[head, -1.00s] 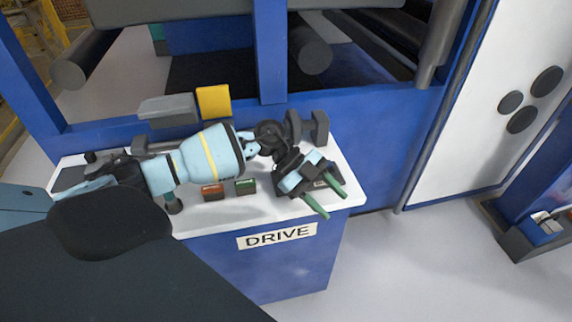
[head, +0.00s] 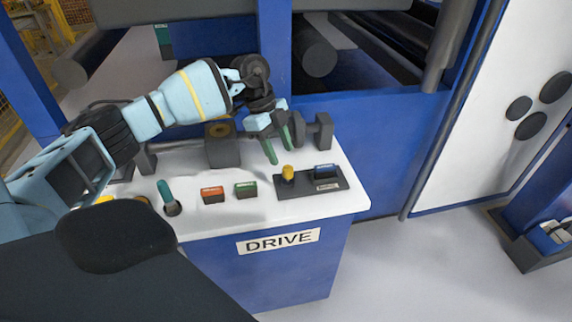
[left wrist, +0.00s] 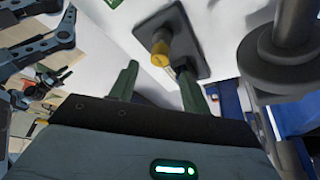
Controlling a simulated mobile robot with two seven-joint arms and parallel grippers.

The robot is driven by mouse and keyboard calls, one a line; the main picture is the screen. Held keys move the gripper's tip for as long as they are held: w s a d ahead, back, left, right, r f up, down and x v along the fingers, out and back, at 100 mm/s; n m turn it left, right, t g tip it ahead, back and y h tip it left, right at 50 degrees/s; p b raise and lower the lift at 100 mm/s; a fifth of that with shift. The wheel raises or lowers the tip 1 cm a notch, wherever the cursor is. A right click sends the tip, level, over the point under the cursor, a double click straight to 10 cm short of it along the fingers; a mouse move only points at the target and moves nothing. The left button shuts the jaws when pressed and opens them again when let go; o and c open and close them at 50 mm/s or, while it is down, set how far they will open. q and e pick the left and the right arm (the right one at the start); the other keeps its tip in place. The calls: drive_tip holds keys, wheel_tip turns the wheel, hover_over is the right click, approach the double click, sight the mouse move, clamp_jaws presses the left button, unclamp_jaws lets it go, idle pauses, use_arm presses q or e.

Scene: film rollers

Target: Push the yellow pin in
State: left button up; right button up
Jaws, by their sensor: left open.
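The yellow pin (head: 288,172) stands up from the left end of a dark plate (head: 309,185) on the white console top. My left gripper (head: 286,154) has green fingers. It is open and empty just behind and above the pin, its fingers pointing down toward the console. In the left wrist view, the yellow pin (left wrist: 160,53) shows beyond and between the two fingertips of the gripper (left wrist: 158,70). I see no contact there. How far the pin sticks out of its hole is hard to tell. My right gripper is not in view.
A blue button (head: 325,170) sits on the same plate. An orange-red button (head: 213,194), a green button (head: 246,190) and a teal lever (head: 166,194) stand to the left. A dark box (head: 223,150) and a grey bracket (head: 323,132) stand behind. The console's front strip is clear.

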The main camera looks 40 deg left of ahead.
sight(287, 168)
use_arm(q)
drive_tip(key=shift+x, duration=2.6)
drive_tip(key=shift+d, duration=0.1)
drive_tip(key=shift+c, duration=0.5)
clamp_jaws()
